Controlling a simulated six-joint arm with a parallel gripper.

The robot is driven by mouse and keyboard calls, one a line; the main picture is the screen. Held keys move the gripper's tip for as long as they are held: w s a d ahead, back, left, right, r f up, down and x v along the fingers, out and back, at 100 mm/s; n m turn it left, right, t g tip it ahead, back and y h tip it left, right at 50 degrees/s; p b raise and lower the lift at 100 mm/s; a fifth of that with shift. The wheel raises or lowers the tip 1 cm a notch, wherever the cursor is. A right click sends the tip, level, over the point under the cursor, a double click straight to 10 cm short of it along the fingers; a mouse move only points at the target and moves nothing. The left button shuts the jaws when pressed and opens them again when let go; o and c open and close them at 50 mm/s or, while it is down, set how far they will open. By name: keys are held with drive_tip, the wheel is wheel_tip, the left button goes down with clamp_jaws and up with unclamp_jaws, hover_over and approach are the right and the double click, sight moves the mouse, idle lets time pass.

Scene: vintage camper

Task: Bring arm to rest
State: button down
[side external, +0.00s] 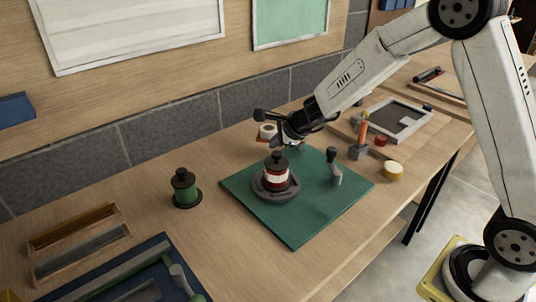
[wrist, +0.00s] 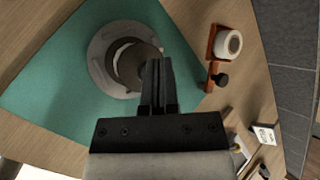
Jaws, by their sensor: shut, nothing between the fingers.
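My gripper (side external: 287,137) is above the green mat on the workbench, shut and empty. In the wrist view its closed fingers (wrist: 158,78) point at the edge of a dark round knob. That knob tops a red and white spool (side external: 277,178), which sits upright in a grey round base (side external: 258,188) on the green mat (side external: 297,228). The grey base also shows in the wrist view (wrist: 98,52). In the side view the gripper is just above and behind the spool, with a small gap visible. The wrist view does not show the spool's coloured sides.
A green spool (side external: 186,190) stands left of the mat. A small black-topped lever (side external: 334,168) stands on the mat. A tape roll on a red holder (wrist: 226,44) is near the gripper.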

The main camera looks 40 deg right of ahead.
drive_tip(key=s+n+g+h, duration=0.1)
drive_tip(key=s+n+g, duration=0.4)
drive_tip(key=s+n, duration=1.8)
drive_tip(key=shift+s+d+n+h, duration=0.15)
drive_tip(key=shift+s+n+h, duration=0.2)
drive_tip(key=shift+s, duration=0.75)
